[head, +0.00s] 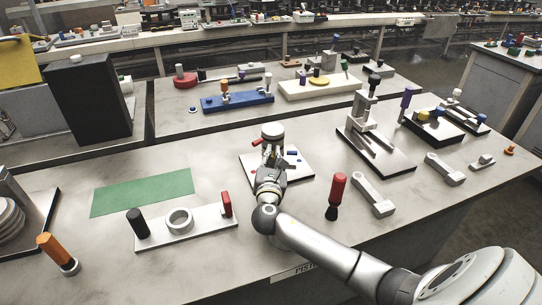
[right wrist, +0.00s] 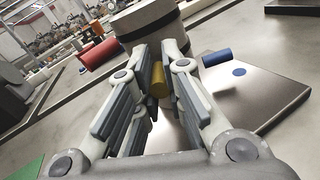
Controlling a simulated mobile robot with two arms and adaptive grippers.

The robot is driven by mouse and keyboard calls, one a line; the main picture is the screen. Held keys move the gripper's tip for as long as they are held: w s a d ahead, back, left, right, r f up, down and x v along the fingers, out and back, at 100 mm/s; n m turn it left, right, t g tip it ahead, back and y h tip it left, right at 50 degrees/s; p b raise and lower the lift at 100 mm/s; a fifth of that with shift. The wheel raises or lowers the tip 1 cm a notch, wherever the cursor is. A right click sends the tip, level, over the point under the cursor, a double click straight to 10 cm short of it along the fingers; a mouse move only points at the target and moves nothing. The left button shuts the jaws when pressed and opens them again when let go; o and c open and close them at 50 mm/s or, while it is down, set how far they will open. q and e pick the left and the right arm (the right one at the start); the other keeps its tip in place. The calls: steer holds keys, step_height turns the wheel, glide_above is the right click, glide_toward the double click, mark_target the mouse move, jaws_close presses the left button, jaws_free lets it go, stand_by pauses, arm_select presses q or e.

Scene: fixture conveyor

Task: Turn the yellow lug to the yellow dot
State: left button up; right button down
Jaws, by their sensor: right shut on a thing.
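A grey round post (right wrist: 148,22) carries a red lug (right wrist: 98,52), a yellow lug (right wrist: 158,80) and a blue lug (right wrist: 216,57) around its side. It stands on a pale plate (head: 300,172), whose top also shows in the right wrist view (right wrist: 265,95) with a blue dot (right wrist: 238,71). My right gripper (right wrist: 157,90) is shut on the yellow lug, with a finger on each side. In the head view my right gripper (head: 270,165) covers the near side of the post and the yellow lug. I cannot make out a yellow dot. My left gripper is not in view.
Left of the plate is a pale base (head: 205,232) with a ring and black and red uprights. A green mat (head: 142,192) lies left.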

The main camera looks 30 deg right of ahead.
steer(key=shift+s+d+r+n+y+p, duration=0.2)
steer(key=shift+d+r+n+y+p, duration=0.1)
steer(key=shift+n+y+p, duration=0.1)
steer(key=shift+s+d+f+n+t+y, duration=0.1)
steer(key=shift+d+n+t+y, duration=0.15)
steer(key=shift+n+t+y, duration=0.25)
steer(key=shift+s+d+f+n+t+y, duration=0.1)
steer(key=shift+d+n+t+y, duration=0.1)
steer(key=shift+n+t+y, duration=0.3)
steer(key=shift+s+d+n+t+y, duration=0.1)
steer(key=shift+d+n+t+y, duration=0.25)
steer(key=shift+y, duration=0.5)
steer(key=shift+s+d+n+t+y, duration=0.15)
steer(key=shift+n+y, duration=0.4)
steer(key=shift+y, duration=0.3)
steer(key=shift+w, duration=0.1)
steer(key=c, duration=1.7)
jaws_free()
steer(key=shift+f, duration=0.1)
steer(key=v, duration=1.2)
